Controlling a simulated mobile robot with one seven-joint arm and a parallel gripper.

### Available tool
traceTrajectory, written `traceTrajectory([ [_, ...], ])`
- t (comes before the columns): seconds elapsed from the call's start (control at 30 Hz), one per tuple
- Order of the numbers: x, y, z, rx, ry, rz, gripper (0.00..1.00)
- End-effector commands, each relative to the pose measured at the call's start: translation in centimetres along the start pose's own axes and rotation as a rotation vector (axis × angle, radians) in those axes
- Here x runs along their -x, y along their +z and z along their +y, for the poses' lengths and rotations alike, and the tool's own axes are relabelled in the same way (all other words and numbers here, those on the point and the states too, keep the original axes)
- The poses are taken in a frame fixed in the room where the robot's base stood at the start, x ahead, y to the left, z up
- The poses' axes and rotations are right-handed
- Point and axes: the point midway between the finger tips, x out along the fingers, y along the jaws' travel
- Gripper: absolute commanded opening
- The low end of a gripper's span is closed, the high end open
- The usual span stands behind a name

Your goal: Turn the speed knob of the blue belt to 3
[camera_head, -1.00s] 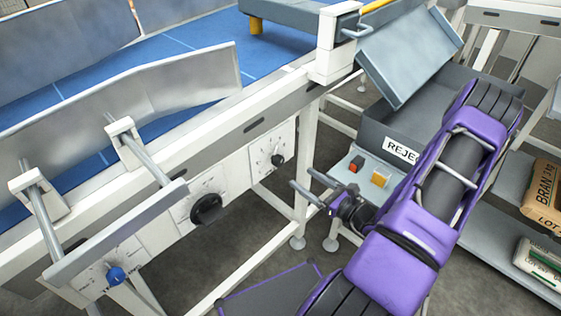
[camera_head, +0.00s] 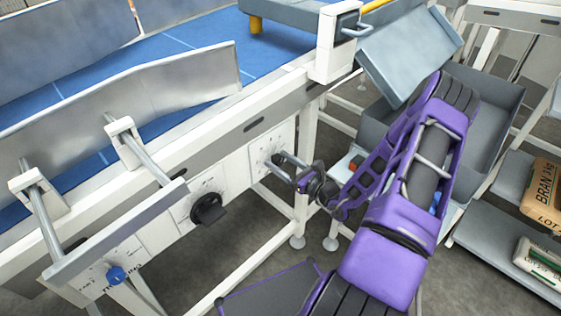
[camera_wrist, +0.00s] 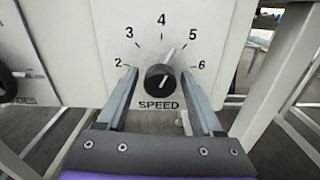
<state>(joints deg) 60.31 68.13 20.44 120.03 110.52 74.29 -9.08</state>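The speed knob (camera_wrist: 160,79) is a black round knob on a white panel marked SPEED, with numbers 2 to 6 around it. Its white pointer leans up and right, between 4 and 5. My gripper (camera_wrist: 159,74) is open, with one finger on each side of the knob; I cannot tell whether they touch it. In the head view my gripper (camera_head: 279,161) is at the right-hand dial panel (camera_head: 259,151) under the blue belt (camera_head: 180,52), and it largely hides the knob there.
A larger black knob (camera_head: 208,208) and a blue knob (camera_head: 116,275) sit on panels further left. A white frame leg (camera_head: 301,205) stands beside the speed panel. A grey reject bin (camera_head: 490,120) and a shelf with sacks (camera_head: 543,190) are at the right.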

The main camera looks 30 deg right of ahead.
Motion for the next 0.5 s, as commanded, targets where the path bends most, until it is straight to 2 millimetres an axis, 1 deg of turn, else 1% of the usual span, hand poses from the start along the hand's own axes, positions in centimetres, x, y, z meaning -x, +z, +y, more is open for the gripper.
traceTrajectory([
  [0.03, 0.01, 0.00, 0.00, 0.000, 0.000, 0.000, 0.56],
  [0.33, 0.03, 0.01, 0.01, 0.000, 0.000, 0.000, 0.02],
  [0.37, 0.03, 0.01, 0.01, 0.000, 0.000, 0.000, 0.00],
  [0.5, 0.03, 0.00, 0.02, 0.003, 0.001, 0.000, 0.00],
])
